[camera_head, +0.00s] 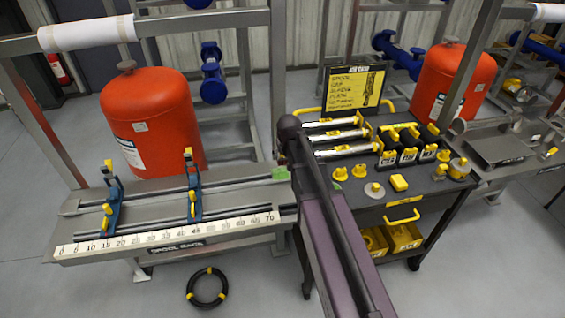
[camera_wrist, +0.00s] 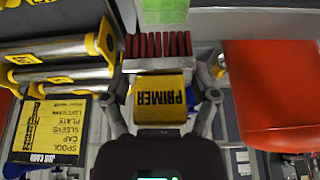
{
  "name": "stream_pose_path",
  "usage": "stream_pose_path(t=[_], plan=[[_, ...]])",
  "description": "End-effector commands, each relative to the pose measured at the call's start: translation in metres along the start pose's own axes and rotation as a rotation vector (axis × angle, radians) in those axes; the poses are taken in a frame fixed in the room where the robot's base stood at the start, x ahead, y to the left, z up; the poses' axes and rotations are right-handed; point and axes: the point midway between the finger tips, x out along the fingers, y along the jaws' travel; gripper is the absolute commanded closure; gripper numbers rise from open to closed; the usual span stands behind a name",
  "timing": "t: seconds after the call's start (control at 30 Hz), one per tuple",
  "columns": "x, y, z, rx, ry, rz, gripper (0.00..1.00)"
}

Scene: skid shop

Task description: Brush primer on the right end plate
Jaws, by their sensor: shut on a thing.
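My gripper (camera_wrist: 160,95) is shut on the primer brush (camera_wrist: 160,88), a yellow block lettered PRIMER that appears upside down in the wrist view. Its dark red bristles (camera_wrist: 158,45) point to the top of that view. A light green patch (camera_wrist: 165,11) lies just beyond the bristle tips on a grey metal surface; contact cannot be told. A green patch also shows at the right end of the spool bench in the head view (camera_head: 280,173). I cannot tell for sure whether it is the right end plate. My arm hides the gripper and brush in the head view.
The spool bench (camera_head: 170,243) has a ruler strip and two blue clamps (camera_head: 194,185). A red tank (camera_head: 160,120) stands behind it. A black cart (camera_head: 415,215) with spools, caps and a sign (camera_head: 354,86) is at right. A black hose ring (camera_head: 207,287) lies on the floor.

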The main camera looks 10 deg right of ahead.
Motion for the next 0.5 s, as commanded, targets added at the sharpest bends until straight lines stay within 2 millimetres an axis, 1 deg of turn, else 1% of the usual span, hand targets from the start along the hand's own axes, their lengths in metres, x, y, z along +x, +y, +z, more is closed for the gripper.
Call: stream_pose_path(t=[0.13, 0.23, 0.5], plan=[[0.002, -0.001, -0.004, 0.000, 0.000, 0.000, 0.62], [0.007, -0.002, -0.011, 0.000, 0.000, 0.000, 0.62], [0.026, -0.009, -0.042, -0.001, 0.000, 0.000, 0.62]])
